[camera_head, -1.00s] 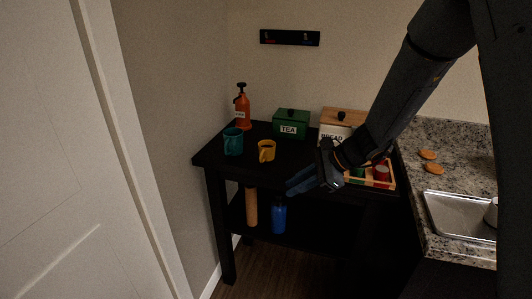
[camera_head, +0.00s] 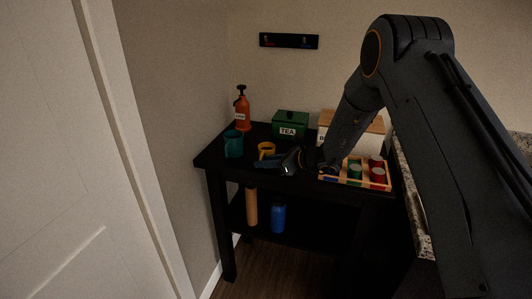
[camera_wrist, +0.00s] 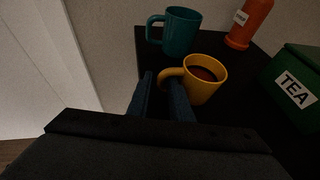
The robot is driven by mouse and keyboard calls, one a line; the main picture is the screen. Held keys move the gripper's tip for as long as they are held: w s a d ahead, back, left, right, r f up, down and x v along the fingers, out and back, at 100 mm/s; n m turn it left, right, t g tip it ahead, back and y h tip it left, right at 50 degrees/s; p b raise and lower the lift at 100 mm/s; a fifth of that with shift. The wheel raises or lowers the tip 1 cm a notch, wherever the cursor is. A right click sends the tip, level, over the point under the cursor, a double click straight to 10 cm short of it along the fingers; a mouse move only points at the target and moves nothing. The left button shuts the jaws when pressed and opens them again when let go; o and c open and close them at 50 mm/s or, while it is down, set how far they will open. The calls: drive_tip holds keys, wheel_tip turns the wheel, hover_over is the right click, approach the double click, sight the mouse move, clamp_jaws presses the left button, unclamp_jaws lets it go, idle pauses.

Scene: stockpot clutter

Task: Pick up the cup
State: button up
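The yellow cup (camera_head: 266,149) stands upright on the black table and also shows in the wrist view (camera_wrist: 206,84), with something brown inside. Its handle points left, toward my fingers. My gripper (camera_head: 264,163) is at the cup's near side; in the wrist view my gripper (camera_wrist: 161,88) is open, its two blue fingers apart near the handle. I cannot tell whether they touch it. A teal mug (camera_head: 233,145) stands upright to the left and shows behind the yellow cup in the wrist view (camera_wrist: 180,32).
An orange pump bottle (camera_head: 242,113) and a green TEA box (camera_head: 290,124) stand behind. A wooden tray (camera_head: 336,178) with colored items is at the right. A lower shelf holds a blue bottle (camera_head: 278,217) and a wooden-colored cylinder (camera_head: 251,206). A white door (camera_head: 60,150) is at the left.

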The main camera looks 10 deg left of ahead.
drive_tip(key=shift+x, duration=0.9)
clamp_jaws()
drive_tip(key=shift+w+r, duration=0.1)
drive_tip(key=shift+r, duration=0.05)
